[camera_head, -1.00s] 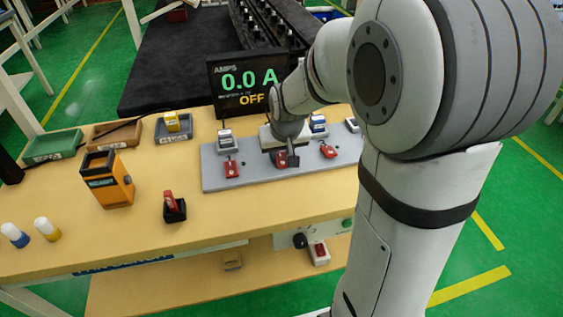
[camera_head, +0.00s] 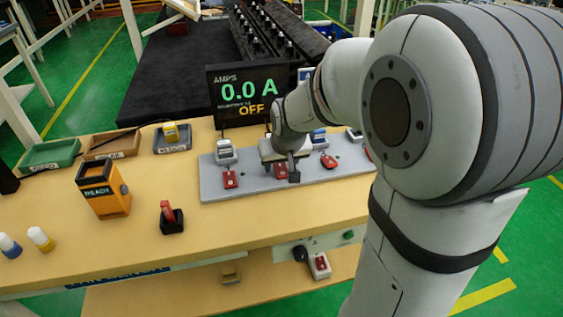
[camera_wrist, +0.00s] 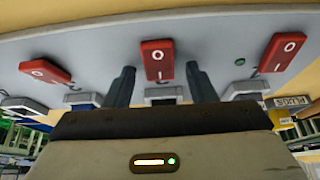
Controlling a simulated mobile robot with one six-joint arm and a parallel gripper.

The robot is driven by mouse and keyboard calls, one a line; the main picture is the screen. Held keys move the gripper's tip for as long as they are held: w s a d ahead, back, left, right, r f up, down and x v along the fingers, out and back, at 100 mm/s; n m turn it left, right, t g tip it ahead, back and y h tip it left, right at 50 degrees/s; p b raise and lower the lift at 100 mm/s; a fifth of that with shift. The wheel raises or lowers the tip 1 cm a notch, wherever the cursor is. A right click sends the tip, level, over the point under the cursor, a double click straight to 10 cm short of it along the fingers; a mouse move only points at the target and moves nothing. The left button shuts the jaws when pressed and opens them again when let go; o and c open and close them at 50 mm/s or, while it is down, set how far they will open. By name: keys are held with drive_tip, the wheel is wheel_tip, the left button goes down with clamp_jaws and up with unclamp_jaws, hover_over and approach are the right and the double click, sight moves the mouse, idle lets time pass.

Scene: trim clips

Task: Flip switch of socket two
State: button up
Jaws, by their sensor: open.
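A grey strip (camera_head: 210,186) on the bench carries a row of sockets with red rocker switches. The leftmost red switch (camera_head: 230,179) and one right of my gripper (camera_head: 328,160) are clear in the head view. My gripper (camera_head: 288,172) is over the second switch from the left and partly hides it. In the wrist view my open fingers (camera_wrist: 162,84) stand either side of a red switch (camera_wrist: 158,61) marked O and I, with a gap on both sides. Two more red switches (camera_wrist: 45,72) (camera_wrist: 282,52) flank it. Contact is not visible; socket numbers are unreadable.
The display (camera_head: 248,96) reads 0.0 A and OFF. An orange tester (camera_head: 104,190) marked READY and a black holder with a red-handled item (camera_head: 171,217) stand left of the strip. Trays (camera_head: 50,153) line the back left.

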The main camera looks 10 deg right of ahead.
drive_tip(key=shift+r, duration=0.1)
drive_tip(key=v, duration=0.7)
drive_tip(key=shift+s+r+p, duration=0.15)
drive_tip(key=shift+r+p, duration=0.15)
drive_tip(key=shift+p, duration=0.05)
drive_tip(key=shift+s, duration=0.1)
drive_tip(key=g+p, duration=0.1)
drive_tip(key=p, duration=0.3)
approach(285, 182)
drive_tip(key=s+r, duration=0.4)
drive_tip(key=s+g+p, duration=0.1)
drive_tip(key=s, duration=0.8)
drive_tip(key=shift+p, duration=0.3)
